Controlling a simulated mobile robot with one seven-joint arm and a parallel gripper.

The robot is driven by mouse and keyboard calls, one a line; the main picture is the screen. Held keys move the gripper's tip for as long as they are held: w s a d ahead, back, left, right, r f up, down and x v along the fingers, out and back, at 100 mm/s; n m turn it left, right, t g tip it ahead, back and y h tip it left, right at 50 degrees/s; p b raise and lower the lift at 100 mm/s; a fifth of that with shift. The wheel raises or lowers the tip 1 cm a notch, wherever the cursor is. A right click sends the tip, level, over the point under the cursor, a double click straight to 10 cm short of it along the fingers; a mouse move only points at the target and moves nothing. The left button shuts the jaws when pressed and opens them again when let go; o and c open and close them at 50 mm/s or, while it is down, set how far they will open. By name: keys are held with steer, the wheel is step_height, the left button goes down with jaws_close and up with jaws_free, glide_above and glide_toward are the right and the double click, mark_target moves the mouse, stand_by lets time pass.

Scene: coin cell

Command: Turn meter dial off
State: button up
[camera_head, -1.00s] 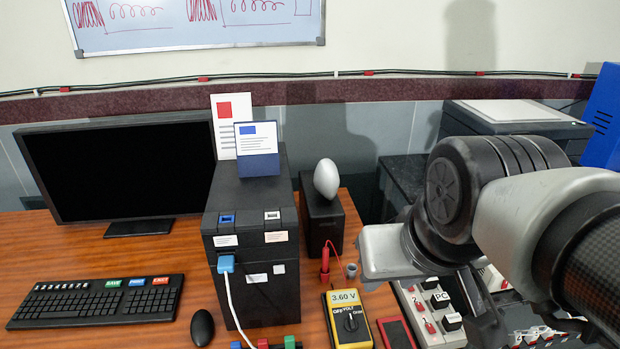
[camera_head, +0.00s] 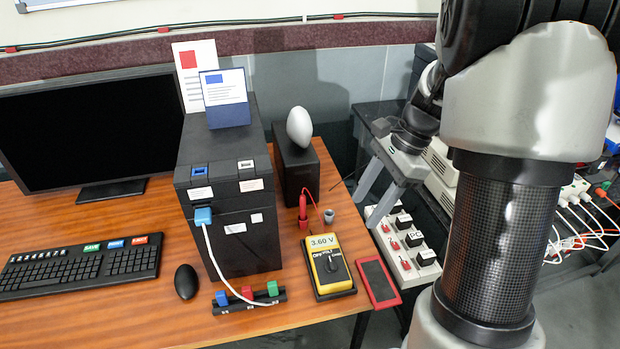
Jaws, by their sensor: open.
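The yellow meter (camera_head: 328,266) lies on the wooden desk near its right front edge. Its display (camera_head: 323,242) reads 3.60 V. Its round black dial (camera_head: 330,262) sits below the display, with an OFF label at the dial's left; the exact pointer direction is too small to tell. My gripper (camera_head: 376,192) is open and empty, to the right of the meter and above it in the picture, with its two grey fingers pointing down and apart from the meter.
A red-framed dark pad (camera_head: 378,281) lies right of the meter. A red probe (camera_head: 303,208) stands behind it. A switch panel (camera_head: 405,243) is below my gripper. A black PC tower (camera_head: 230,190) and a clip rack (camera_head: 248,299) stand to the left.

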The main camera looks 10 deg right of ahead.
mark_target(332, 262)
steer(key=shift+m, duration=0.4)
steer(key=b+x, duration=0.1)
steer(key=x, duration=0.5)
steer(key=b+x, duration=0.1)
steer(key=x, duration=0.5)
steer(key=d+b+x, duration=0.1)
steer(key=b+x, duration=0.1)
steer(key=x, duration=0.4)
steer(key=shift+w+a+f, duration=0.1)
steer(key=shift+a+f, duration=0.05)
steer(key=shift+f, duration=0.2)
steer(key=shift+c, duration=0.3)
steer(key=c, duration=1)
